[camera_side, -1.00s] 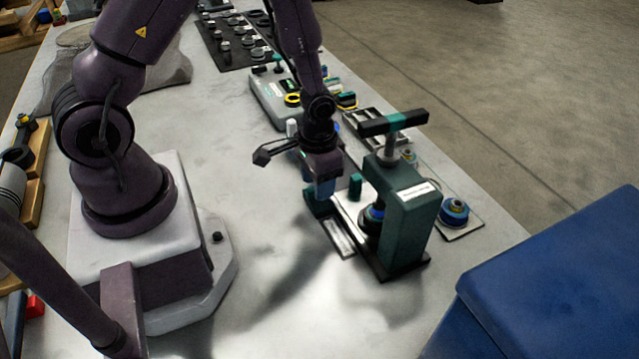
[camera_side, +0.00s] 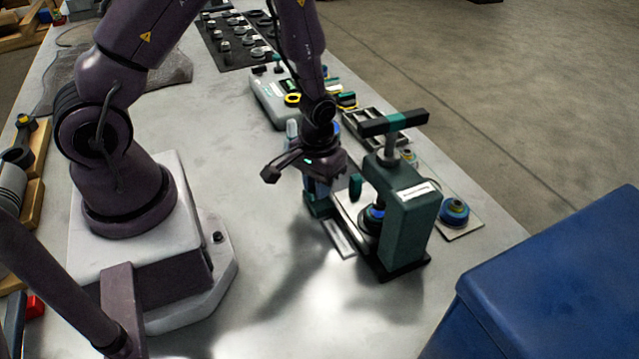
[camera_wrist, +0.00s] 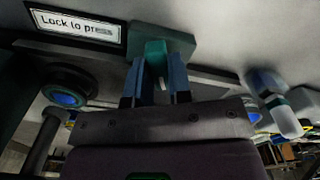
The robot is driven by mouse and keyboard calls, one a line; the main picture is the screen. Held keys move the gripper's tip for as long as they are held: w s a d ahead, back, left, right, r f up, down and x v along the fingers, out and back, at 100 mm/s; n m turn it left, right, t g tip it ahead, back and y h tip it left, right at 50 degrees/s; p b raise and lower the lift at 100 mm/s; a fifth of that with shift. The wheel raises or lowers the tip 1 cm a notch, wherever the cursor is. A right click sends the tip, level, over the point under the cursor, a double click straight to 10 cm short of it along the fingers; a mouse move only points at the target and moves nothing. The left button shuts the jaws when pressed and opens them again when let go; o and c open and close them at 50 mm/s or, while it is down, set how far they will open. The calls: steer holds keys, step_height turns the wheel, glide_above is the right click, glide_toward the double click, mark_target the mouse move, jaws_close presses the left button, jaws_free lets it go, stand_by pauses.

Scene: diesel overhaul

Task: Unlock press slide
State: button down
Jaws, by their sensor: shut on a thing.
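The dark green press (camera_side: 408,215) stands at the right edge of the bench, with a black and green T-handle (camera_side: 393,123) on top. Its slide plate (camera_side: 347,205) runs toward my gripper. A short green peg (camera_side: 355,187) stands upright by the slide. My gripper (camera_side: 318,190) is low over the outer end of the slide. In the wrist view its blue fingers (camera_wrist: 155,85) are shut on a teal lock tab (camera_wrist: 155,54) that rises from a green block (camera_wrist: 170,36). A label (camera_wrist: 75,25) reading "Lock to press" lies beside it. The fingers partly hide the tab.
A blue-topped round part (camera_side: 455,212) sits on a plate right of the press. A grey box (camera_side: 275,98) and a compartment tray (camera_side: 365,125) lie behind my gripper. A blue bin (camera_side: 560,280) stands at front right. The bench front is clear.

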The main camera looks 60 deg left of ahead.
steer(key=n, duration=0.5)
stand_by(0.3)
steer(key=shift+n, duration=0.5)
steer(key=n, duration=0.3)
steer(key=shift+n, duration=0.4)
steer(key=n, duration=0.3)
steer(key=c, duration=1)
jaws_free()
steer(key=shift+c, duration=0.2)
